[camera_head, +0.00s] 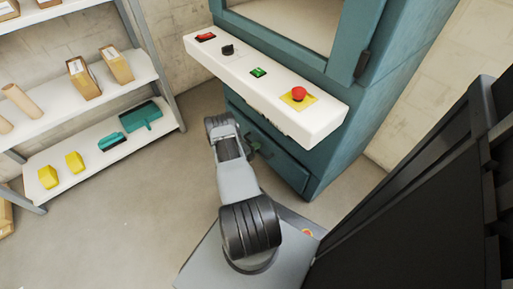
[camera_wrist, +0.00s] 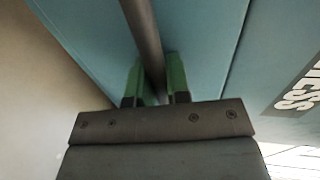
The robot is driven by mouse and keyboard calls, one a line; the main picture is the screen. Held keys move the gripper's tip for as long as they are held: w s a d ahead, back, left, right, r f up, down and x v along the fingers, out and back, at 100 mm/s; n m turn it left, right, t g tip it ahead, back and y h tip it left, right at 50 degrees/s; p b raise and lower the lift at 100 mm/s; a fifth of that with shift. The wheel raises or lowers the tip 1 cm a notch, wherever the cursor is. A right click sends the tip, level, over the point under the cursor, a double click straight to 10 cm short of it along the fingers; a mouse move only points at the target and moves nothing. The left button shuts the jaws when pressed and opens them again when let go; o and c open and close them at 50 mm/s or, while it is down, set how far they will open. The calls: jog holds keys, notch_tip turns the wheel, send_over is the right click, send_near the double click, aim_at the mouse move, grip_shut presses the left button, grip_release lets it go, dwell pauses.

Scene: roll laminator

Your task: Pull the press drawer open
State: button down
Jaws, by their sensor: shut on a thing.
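The press is a teal cabinet (camera_head: 385,100) with a teal drawer (camera_head: 287,166) low on its front, under the white control panel. In the wrist view the dark bar handle (camera_wrist: 143,28) runs between the green-tipped fingers of my gripper (camera_wrist: 155,75). The fingers are shut on the handle, one on each side. The teal front (camera_wrist: 205,30) lies just behind it. In the head view my arm reaches to the drawer front and the panel hides its upper part. I cannot tell whether the drawer stands out from the cabinet.
The white control panel (camera_head: 265,85) juts out above my arm, with a red knob (camera_head: 299,93) and other switches. A white shelf rack (camera_head: 85,95) with boxes and yellow items stands at the left. The grey floor (camera_head: 130,220) between is clear.

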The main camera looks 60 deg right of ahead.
jog(key=f+v, duration=0.2)
jog(key=v, duration=1)
jog(key=shift+w+a+f, duration=0.25)
jog(key=shift+w+a, duration=0.05)
jog(key=shift+a, duration=0.25)
jog(key=c, duration=1.1)
grip_release()
jog(key=p+v, duration=0.3)
jog(key=v, duration=1.1)
jog(key=shift+d+f, duration=0.1)
